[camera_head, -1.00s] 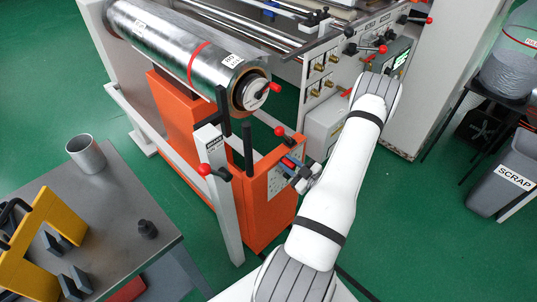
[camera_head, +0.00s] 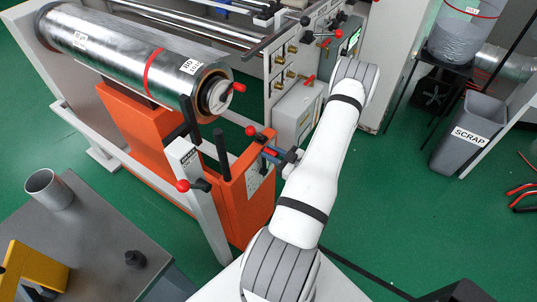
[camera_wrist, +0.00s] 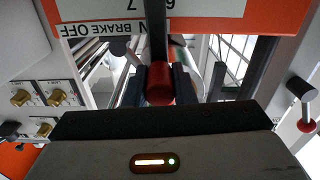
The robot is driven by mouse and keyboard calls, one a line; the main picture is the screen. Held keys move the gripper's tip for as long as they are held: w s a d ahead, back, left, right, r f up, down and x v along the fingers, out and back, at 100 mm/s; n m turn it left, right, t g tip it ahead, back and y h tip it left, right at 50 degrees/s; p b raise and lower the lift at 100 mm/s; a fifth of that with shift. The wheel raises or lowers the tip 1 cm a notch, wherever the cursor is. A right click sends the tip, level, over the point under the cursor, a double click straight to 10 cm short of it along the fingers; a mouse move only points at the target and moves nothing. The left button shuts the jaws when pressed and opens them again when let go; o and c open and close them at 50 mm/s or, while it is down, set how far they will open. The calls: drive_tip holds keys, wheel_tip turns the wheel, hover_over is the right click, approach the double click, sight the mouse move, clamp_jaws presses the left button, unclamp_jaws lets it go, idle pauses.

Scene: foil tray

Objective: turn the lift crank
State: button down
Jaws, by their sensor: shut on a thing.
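The lift crank's red grip (camera_wrist: 160,84) sits between the two dark fingers of my gripper (camera_wrist: 160,90) in the wrist view. The fingers are shut on it. In the head view my gripper (camera_head: 276,156) is at the upper right front of the orange lift (camera_head: 240,195), beside its pale panel. A bit of red shows at the fingers there. The rest of the crank is mostly hidden by the gripper and the wrist. The lift stands under the silver roll (camera_head: 115,50).
A red-knobbed lever (camera_head: 251,131) is close by on top of the lift. Another red-knobbed lever (camera_head: 183,186) is on the pale post. A grey table (camera_head: 95,225) with a metal cup (camera_head: 48,190) stands at left. A scrap bin (camera_head: 468,133) is at right, with open green floor before it.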

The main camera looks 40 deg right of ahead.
drive_tip(key=c, duration=1.2)
unclamp_jaws()
drive_tip(key=shift+s+f, duration=0.1)
drive_tip(key=shift+f, duration=0.05)
drive_tip(key=b+v, duration=0.1)
drive_tip(key=v, duration=0.7)
drive_tip(key=shift+c, duration=0.2)
